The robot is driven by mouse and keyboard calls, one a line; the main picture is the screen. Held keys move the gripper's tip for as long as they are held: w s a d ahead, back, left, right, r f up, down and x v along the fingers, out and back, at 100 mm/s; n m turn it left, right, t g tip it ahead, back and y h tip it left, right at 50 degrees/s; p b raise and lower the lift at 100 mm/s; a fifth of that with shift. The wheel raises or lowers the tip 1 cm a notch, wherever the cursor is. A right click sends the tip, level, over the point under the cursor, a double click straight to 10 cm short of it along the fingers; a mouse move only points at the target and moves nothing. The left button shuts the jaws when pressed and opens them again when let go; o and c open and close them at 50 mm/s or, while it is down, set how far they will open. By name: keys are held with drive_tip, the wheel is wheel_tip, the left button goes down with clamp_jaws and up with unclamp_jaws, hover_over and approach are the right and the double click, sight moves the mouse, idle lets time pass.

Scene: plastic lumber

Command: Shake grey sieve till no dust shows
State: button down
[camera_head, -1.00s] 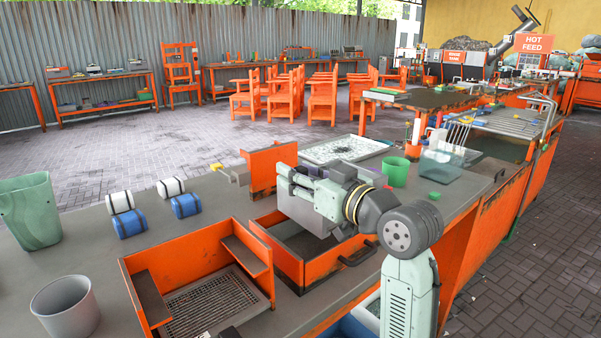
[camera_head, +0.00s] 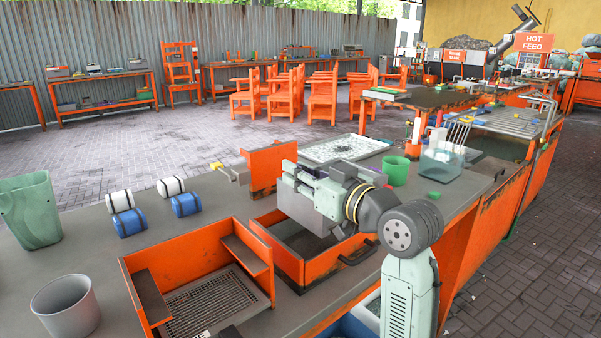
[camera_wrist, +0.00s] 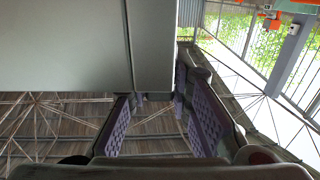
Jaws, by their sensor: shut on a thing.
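My gripper (camera_head: 297,180) is shut on a grey box-like thing (camera_head: 297,208), which looks like the grey sieve, and holds it tilted above an orange open tray (camera_head: 280,254). The arm hides part of the thing. In the wrist view, the sieve (camera_wrist: 60,45) fills the upper left as a plain grey wall, and my gripper's purple-padded fingers (camera_wrist: 160,105) reach to its edge. The sieve's mesh and its inside are hidden in both views, so I cannot tell whether dust shows.
An orange box with a mesh floor (camera_head: 137,264) stands at the front. A grey cup (camera_head: 66,308), a green bin (camera_head: 30,210) and blue and white rollers (camera_head: 130,222) are at left. A green cup (camera_head: 397,171) and a speckled tray (camera_head: 385,147) are behind.

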drive_tip(key=s+a, duration=0.1)
drive_tip(key=a, duration=0.1)
drive_tip(key=s+a, duration=0.1)
drive_tip(key=shift+s+a, duration=0.35)
drive_tip(key=c, duration=1.4)
unclamp_jaws()
drive_tip(key=shift+c, duration=0.2)
drive_tip(key=v, duration=1.2)
